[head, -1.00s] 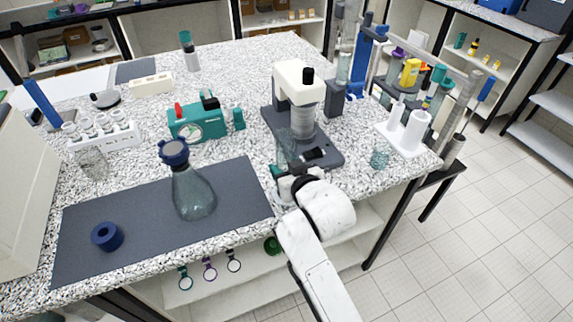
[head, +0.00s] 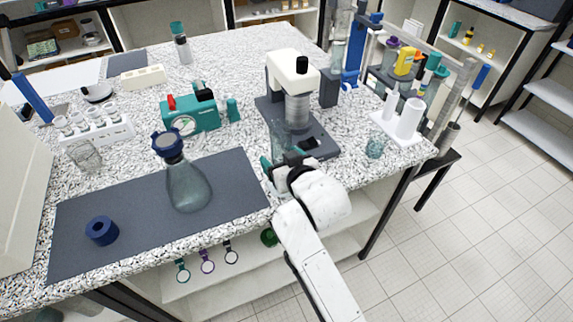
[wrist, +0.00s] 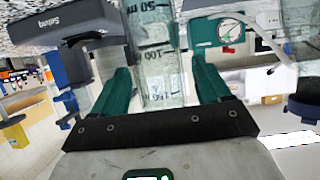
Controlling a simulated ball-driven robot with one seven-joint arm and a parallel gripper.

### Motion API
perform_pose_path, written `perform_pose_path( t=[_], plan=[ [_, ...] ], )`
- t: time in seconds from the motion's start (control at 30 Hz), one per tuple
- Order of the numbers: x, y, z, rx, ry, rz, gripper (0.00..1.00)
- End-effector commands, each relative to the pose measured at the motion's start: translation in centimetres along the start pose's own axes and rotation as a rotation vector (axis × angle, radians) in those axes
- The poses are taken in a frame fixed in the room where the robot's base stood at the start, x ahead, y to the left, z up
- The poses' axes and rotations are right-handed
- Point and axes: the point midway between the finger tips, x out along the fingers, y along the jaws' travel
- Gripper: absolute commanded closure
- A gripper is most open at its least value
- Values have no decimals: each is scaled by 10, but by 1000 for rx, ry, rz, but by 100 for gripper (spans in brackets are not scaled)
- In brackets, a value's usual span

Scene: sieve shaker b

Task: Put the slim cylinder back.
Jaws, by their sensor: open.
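A clear slim cylinder (head: 278,135) with printed volume marks stands on the table, just left of the sieve shaker's base. In the wrist view the cylinder (wrist: 157,65) shows between the two teal fingers, with gaps on both sides. My gripper (head: 279,163) is open, low at the near side of the cylinder; in the wrist view (wrist: 160,90) the fingers do not appear to press on it. The cylinder's lower end is partly hidden by my gripper.
The sieve shaker (head: 292,85) stands close at the right. A flask with a blue collar (head: 187,187) and a blue ring (head: 102,230) are on the dark mat (head: 130,215). A teal pump (head: 190,115) stands behind. A small beaker (head: 376,145) and white stand (head: 405,125) are right.

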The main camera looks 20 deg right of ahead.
Motion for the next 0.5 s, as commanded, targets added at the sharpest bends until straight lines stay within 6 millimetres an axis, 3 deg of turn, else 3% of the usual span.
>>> perform_pose_path(
  t=[0.17,0.5],
  plan=[
    [-18,0,2,-2,2,0,24],
    [-80,-8,0,-1,0,-1,24]
  ],
)
